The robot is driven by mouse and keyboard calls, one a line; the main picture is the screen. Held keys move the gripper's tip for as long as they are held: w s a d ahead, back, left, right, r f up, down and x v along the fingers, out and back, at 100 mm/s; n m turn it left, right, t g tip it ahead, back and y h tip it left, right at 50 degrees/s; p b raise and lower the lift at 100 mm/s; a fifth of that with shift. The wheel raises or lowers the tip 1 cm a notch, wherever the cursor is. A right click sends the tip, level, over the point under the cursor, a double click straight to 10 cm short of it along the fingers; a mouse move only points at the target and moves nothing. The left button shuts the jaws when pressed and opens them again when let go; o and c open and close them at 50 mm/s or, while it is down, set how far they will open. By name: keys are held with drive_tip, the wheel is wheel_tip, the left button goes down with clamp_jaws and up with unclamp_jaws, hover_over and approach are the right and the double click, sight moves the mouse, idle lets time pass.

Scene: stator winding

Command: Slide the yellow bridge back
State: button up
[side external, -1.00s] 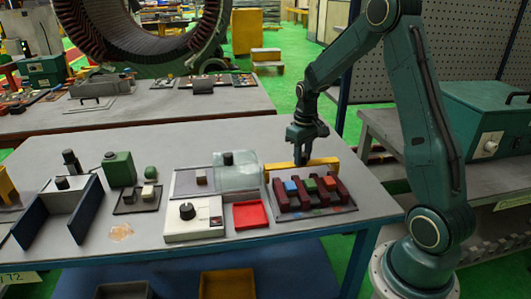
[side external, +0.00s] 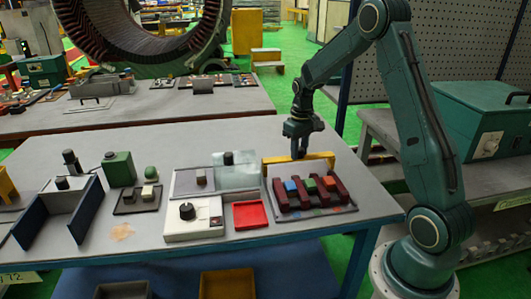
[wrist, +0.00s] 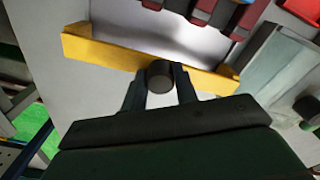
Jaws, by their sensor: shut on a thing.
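The yellow bridge (side external: 318,158) stands on the table just behind the grey tray with dark red bars. It also shows as a long yellow bar (wrist: 105,52) in the wrist view. My gripper (side external: 299,154) is above the bridge's middle, pointing down. In the wrist view my gripper (wrist: 160,85) is shut on the bridge's round grey knob (wrist: 160,76), with one finger on each side. The fingers hide part of the bar behind them.
The tray (side external: 345,207) holds dark red bars with blue, green and orange blocks between them. A clear cover (side external: 237,175), a red tray (side external: 251,215) and a white box with a black knob (side external: 193,226) stand left of it. The table behind the bridge is clear.

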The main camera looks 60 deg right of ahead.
drive_tip(key=o, duration=0.5)
drive_tip(key=shift+s+a+f, duration=0.1)
drive_tip(key=shift+f, duration=0.2)
drive_tip(key=shift+o, duration=1)
drive_tip(key=shift+r, duration=3.2)
